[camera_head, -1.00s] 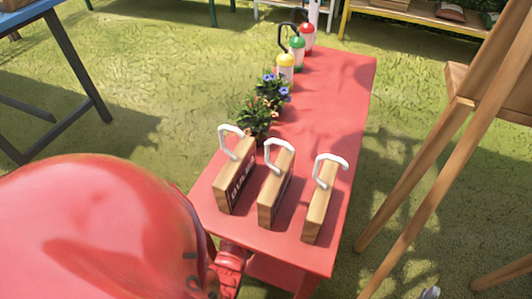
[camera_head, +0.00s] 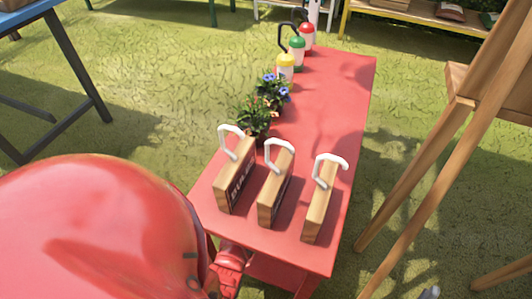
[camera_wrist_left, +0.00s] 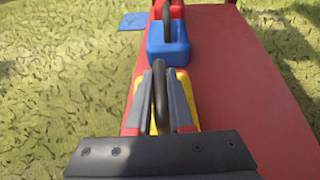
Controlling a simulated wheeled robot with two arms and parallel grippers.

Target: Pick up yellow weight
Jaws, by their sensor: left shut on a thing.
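In the left wrist view, the yellow weight (camera_wrist_left: 188,88) is at the middle, over or on the red table's edge, mostly hidden by my fingers. Its dark looped handle (camera_wrist_left: 160,92) stands up between the two grey fingers. My left gripper (camera_wrist_left: 162,85) is shut on the yellow weight at this handle. I cannot tell whether the weight is off the surface. The yellow weight and left gripper do not show in the head view.
A blue weight (camera_wrist_left: 167,45) and a red weight (camera_wrist_left: 176,11) stand beyond. A wooden easel (camera_head: 428,155) stands at right.

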